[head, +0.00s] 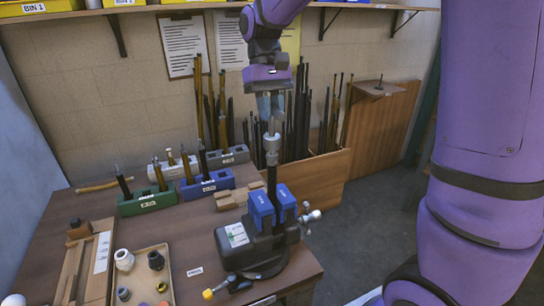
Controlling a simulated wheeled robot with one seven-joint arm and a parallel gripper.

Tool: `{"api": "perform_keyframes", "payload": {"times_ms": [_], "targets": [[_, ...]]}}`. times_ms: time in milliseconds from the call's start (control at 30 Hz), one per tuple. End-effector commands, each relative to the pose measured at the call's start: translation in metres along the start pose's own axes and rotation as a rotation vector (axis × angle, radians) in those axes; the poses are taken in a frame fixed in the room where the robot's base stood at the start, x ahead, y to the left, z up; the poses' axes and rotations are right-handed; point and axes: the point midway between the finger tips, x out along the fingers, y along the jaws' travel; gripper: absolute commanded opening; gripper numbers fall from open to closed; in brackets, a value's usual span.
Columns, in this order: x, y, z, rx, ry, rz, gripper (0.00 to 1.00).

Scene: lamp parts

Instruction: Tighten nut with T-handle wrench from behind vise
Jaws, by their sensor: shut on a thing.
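The vise (240,244), with blue jaws (262,208), stands at the right front of the bench. A dark upright rod (272,182) is clamped between the jaws. A grey metal wrench (272,142) sits in line over the rod's top, its thin shaft rising to my gripper. My gripper (270,108) points down from above and is shut on the wrench's upper end. The fingers hide most of the handle. The nut is not distinguishable, and I cannot tell how the wrench's lower end meets it.
Green (148,200), blue (207,184) and white tool blocks stand at the back left. A parts tray (168,262) is at the front left. A wooden bin (318,178) of long rods stands behind the vise. A shelf (345,5) runs above.

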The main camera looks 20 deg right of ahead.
Motion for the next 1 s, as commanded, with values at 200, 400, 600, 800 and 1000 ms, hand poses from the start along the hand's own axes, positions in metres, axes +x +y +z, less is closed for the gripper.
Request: {"api": "perform_keyframes", "payload": {"times_ms": [200, 400, 600, 800, 1000], "targets": [[-0.0001, -0.0013, 0.0, -0.144, -0.012, 0.059, 0.0], [0.0001, -0.0022, 0.0005, -0.415, -0.034, 0.169, 0.0], [0.0002, -0.0025, 0.0006, -0.525, -0.041, 0.214, 0.0], [0.0004, -0.0038, 0.0018, -0.757, -0.06, 0.309, 0.0], [0.0009, -0.004, 0.0022, -0.966, -0.076, 0.394, 0.0]]}}
